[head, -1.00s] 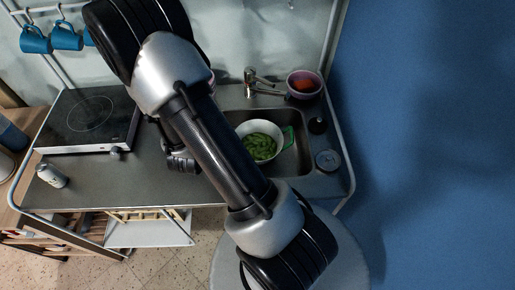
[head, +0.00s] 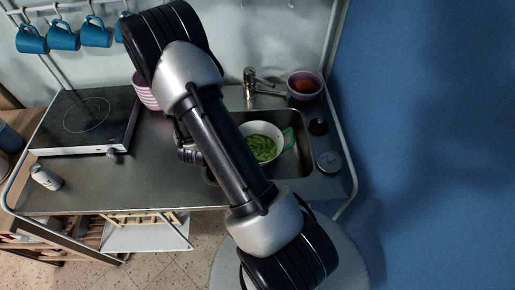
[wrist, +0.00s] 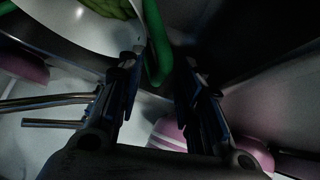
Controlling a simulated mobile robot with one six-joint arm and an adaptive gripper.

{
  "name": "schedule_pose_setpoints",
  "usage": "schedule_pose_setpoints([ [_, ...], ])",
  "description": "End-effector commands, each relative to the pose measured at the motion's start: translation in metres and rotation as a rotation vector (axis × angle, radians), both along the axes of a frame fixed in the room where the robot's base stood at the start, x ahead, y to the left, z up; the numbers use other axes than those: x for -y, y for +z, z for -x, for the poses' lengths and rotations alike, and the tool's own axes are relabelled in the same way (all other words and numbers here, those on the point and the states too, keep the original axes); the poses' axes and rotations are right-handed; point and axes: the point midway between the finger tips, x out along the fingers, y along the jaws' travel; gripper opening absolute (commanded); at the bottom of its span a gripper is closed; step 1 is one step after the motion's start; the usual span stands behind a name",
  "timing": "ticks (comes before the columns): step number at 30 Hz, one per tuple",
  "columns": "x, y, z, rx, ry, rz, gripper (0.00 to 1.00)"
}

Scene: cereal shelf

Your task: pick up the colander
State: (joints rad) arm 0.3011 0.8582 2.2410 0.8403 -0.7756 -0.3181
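The colander (head: 275,134) is a white bowl with a green handle on its right side. It sits in the sink and holds green pods (head: 262,148). My arm hides its left side in the head view. In the wrist view, the white colander (wrist: 85,31) fills the top left, with its green handle (wrist: 157,45) hanging down between my fingers. My gripper (wrist: 157,72) is open, one finger on each side of the handle, with gaps visible. In the head view my gripper is mostly hidden behind my arm.
The sink's tap (head: 250,82) stands behind the basin. A pink bowl (head: 304,85) is at the back right and a round tin (head: 328,162) at the right edge. A pink stack (head: 146,92) stands by the hob (head: 88,120). A can (head: 45,177) is at left; the front counter is clear.

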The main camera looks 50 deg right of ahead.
Motion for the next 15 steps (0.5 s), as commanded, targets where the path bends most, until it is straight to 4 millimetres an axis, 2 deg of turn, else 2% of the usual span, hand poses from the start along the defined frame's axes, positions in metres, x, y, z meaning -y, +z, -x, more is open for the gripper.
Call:
schedule_pose_setpoints([
  [2, -0.0001, 0.0001, 0.0001, 0.0, 0.0, 0.0, 0.26],
  [13, -0.0002, 0.0002, 0.0002, 0.0, 0.0, 0.0, 0.01],
  [15, -0.0002, 0.0002, 0.0002, 0.0, 0.0, 0.0, 0.0],
])
